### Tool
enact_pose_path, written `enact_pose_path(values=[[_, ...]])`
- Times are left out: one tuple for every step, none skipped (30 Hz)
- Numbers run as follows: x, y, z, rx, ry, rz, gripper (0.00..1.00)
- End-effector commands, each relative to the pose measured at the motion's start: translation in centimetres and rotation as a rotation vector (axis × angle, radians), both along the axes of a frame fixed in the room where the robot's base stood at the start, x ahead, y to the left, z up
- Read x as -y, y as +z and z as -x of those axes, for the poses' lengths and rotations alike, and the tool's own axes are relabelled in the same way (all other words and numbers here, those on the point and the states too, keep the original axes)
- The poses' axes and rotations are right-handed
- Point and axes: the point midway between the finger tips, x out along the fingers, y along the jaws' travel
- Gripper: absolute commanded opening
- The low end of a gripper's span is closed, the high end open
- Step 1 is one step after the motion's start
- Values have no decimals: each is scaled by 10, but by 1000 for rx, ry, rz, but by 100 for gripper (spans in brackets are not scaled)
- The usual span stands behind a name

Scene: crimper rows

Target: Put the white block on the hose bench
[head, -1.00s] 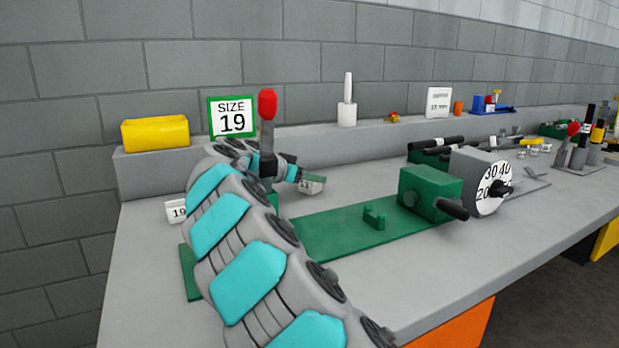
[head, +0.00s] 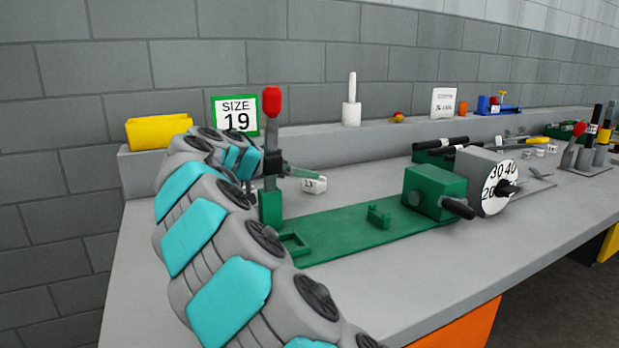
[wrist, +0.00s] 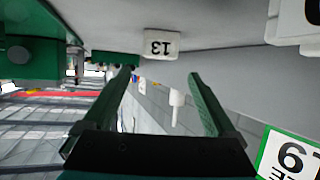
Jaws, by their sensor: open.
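A small white block (head: 314,185) lies on the grey bench (head: 400,285), behind the green base plate. It also shows in the wrist view (wrist: 161,44), upside down, with the number 13 on its face. My gripper (head: 305,173) is just above and beside this block in the head view, partly hidden by the red-knobbed lever. In the wrist view its green fingers (wrist: 161,74) are spread, with nothing between them; the block appears beyond their tips. Part of another white numbered block (wrist: 295,25) shows at the upper right there. Which bench is the hose bench is not labelled.
The red-knobbed lever (head: 271,110) stands close to my gripper. The green crimper (head: 435,190) with its dial (head: 500,188) is to the right. A SIZE 19 sign (head: 236,116), yellow bin (head: 158,132) and white peg (head: 351,110) are on the back ledge. The front bench top is clear.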

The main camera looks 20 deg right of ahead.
Motion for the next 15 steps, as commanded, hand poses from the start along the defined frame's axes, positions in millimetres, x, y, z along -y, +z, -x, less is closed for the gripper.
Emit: enact_pose_path(values=[[-10, 4, 4, 3, 3, 1, 92], [-15, 6, 6, 3, 2, 1, 92], [-21, 9, 9, 2, 1, 0, 92], [-25, 11, 11, 2, 1, 0, 92], [-28, 12, 13, 2, 2, 0, 92], [-33, 15, 15, 1, 3, 0, 92], [-36, 16, 16, 1, 2, 1, 92], [-38, 17, 17, 1, 1, 1, 92], [-41, 18, 19, 0, -1, 0, 92], [-42, 19, 20, -1, -2, 0, 92], [-44, 19, 21, -1, -2, -1, 92], [-45, 20, 22, -1, -3, 0, 92], [-45, 21, 22, -1, -3, 0, 92], [-46, 21, 22, -1, -3, 0, 92], [-46, 21, 22, -1, -3, 0, 92]])
